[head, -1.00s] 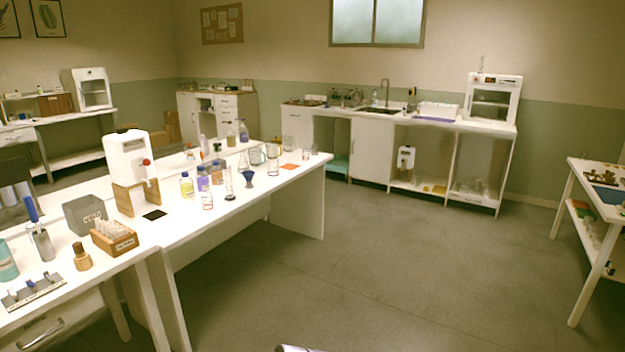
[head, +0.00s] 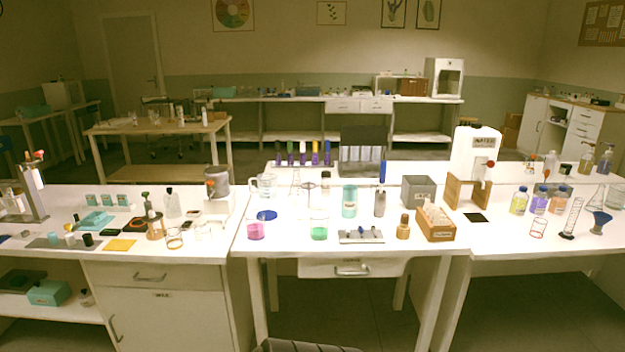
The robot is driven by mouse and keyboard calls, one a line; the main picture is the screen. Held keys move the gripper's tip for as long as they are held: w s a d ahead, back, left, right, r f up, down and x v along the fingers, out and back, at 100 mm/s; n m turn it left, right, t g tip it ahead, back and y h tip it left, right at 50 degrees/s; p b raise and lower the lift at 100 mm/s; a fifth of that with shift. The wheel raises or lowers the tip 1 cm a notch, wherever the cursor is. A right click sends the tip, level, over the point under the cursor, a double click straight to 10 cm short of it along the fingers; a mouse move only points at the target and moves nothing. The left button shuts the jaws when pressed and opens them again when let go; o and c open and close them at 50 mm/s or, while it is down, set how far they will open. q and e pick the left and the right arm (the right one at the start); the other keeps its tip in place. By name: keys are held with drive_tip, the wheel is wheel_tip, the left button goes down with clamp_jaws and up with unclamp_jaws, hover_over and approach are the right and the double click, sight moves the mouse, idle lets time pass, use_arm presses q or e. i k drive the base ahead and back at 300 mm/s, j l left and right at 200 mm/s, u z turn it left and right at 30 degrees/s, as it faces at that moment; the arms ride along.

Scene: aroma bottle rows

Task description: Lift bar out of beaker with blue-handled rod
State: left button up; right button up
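The blue-handled rod (head: 382,172) stands upright in a narrow grey metal holder (head: 380,204) on the middle bench. A beaker with pink liquid (head: 256,231) stands near the front edge of that bench, left of the holder. A beaker with green liquid (head: 319,232) stands to the right of the pink one. I cannot make out a bar in either beaker at this size. Neither of my grippers shows in the head view.
A flat rack with small grey pieces (head: 361,237), a brown bottle (head: 403,227) and a wooden box (head: 436,222) stand along the front edge. A teal container (head: 349,201) and a blue dish (head: 267,215) are behind the beakers. Bare bench surface (head: 287,241) lies between the beakers.

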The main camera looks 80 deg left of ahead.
sight(384, 163)
drive_tip(key=u, duration=2.3)
drive_tip(key=i+j+z, duration=0.1)
drive_tip(key=i+j, duration=0.7)
